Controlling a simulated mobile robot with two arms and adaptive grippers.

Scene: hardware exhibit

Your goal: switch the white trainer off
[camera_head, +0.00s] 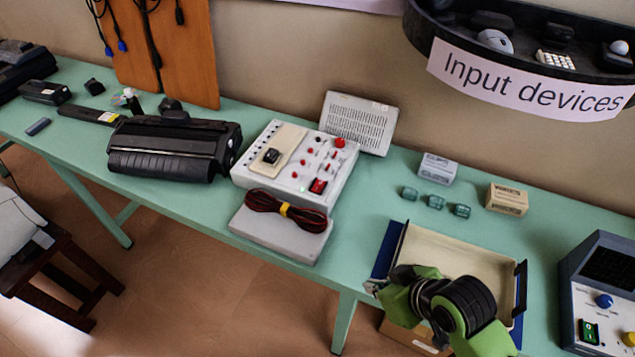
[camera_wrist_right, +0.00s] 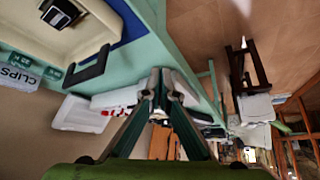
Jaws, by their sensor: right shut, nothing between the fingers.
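The white trainer (camera_head: 290,187) stands on the green table in the middle of the head view, with red knobs and sockets on its top. A red rocker switch (camera_head: 318,186) sits near its front right corner, with a small green light beside it. I cannot tell which way the rocker is tipped. My right gripper (camera_head: 374,287) is shut and empty, right of and nearer than the trainer, by the tray's left edge. In the right wrist view its fingers (camera_wrist_right: 160,78) meet, and the trainer (camera_wrist_right: 118,99) shows partly hidden behind them. My left gripper is out of view.
A grey box with a coiled red-black cable (camera_head: 285,212) lies before the trainer. A black printer-like device (camera_head: 170,150) is left. A cream tray (camera_head: 430,242) lies under my right arm. Small boxes (camera_head: 507,199) and a blue-grey device (camera_head: 600,270) with a green switch are right.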

